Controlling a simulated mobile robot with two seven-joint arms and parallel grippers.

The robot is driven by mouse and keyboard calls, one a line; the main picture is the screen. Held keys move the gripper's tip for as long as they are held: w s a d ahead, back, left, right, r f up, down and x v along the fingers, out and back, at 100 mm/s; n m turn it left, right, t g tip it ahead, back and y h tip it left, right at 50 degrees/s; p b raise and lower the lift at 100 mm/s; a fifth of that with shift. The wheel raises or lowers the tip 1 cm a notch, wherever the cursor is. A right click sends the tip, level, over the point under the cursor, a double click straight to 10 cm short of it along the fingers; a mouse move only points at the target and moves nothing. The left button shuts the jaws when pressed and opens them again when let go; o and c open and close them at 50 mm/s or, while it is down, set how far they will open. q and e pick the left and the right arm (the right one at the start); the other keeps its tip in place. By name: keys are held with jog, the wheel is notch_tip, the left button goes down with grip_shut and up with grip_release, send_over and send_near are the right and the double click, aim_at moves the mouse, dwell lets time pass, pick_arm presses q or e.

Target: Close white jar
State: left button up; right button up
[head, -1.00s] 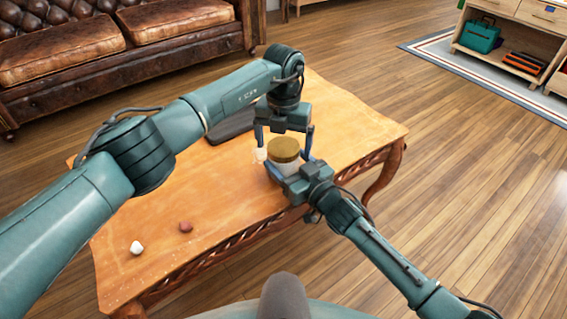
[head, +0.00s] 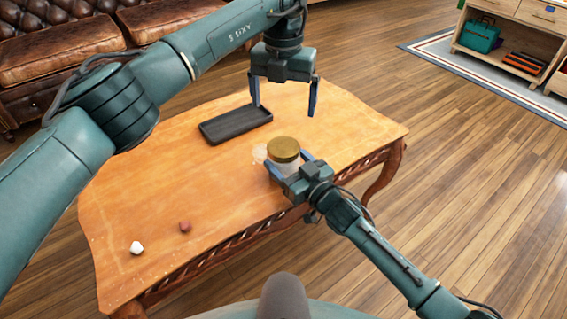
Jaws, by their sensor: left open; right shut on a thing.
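The white jar (head: 285,165) stands upright on the wooden table, with a gold-brown lid (head: 284,149) on its top. Whether the lid is fully tightened cannot be told. My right gripper (head: 284,173) is shut on the jar's body from the near side and hides much of it. My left gripper (head: 284,106) is open and empty, raised above and behind the jar, fingers pointing down and apart from the lid.
On the wooden table (head: 180,200) lie a black tray (head: 236,124), a white lump (head: 136,247) and a reddish-brown lump (head: 185,227). A pale patch (head: 259,153) shows beside the jar. A leather sofa (head: 60,70) stands behind; shelves (head: 510,45) stand at the upper right.

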dwell(0.3)
jog(key=o, duration=1.9)
jog(key=shift+o, duration=0.2)
jog(key=p+v, duration=0.4)
jog(key=v, duration=0.9)
jog(key=shift+p, duration=0.3)
jog(key=shift+s+d, duration=0.15)
